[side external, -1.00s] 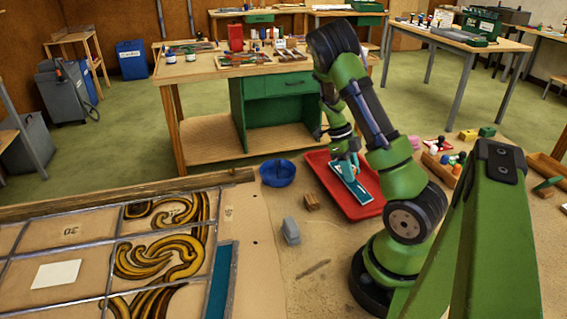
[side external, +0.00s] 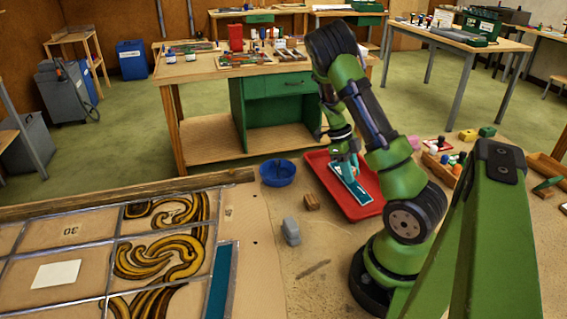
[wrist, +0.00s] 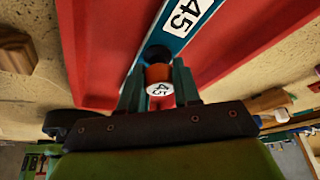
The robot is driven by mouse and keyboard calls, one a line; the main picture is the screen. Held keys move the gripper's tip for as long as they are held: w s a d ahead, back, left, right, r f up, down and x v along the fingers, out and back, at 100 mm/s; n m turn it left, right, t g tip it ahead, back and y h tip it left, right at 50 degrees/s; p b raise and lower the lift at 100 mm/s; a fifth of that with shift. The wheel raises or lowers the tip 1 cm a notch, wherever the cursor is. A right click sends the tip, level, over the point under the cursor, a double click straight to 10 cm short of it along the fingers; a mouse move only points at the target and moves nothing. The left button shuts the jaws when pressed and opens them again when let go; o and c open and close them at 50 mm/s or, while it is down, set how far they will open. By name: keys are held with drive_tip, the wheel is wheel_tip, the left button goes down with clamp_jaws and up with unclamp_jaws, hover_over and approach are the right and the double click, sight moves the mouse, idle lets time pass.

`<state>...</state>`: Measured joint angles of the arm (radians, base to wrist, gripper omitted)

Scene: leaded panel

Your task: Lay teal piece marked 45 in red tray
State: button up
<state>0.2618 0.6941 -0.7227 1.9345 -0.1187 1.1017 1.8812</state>
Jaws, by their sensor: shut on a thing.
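The teal piece (side external: 354,189) is a long strip with a white label; in the wrist view the teal piece (wrist: 169,40) shows the number 45. It is over the inside of the red tray (side external: 361,211), lengthwise along it; I cannot tell whether it touches the floor. In the wrist view the red tray (wrist: 100,50) lies on both sides of it. My gripper (wrist: 158,80) is shut on an orange knob (wrist: 159,75) with a white 45 label, above a dark round base on the teal piece. In the side view my gripper (side external: 346,163) is at the tray, partly hidden.
A blue bowl (side external: 278,173) stands left of the tray. A wooden block (side external: 312,202) and a grey block (side external: 291,231) sit in front. The leaded panel (side external: 120,250) lies at lower left, with another teal strip (side external: 221,282) along its right edge.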

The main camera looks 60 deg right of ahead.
drive_tip(key=o, duration=1)
drive_tip(key=shift+r, duration=3.55)
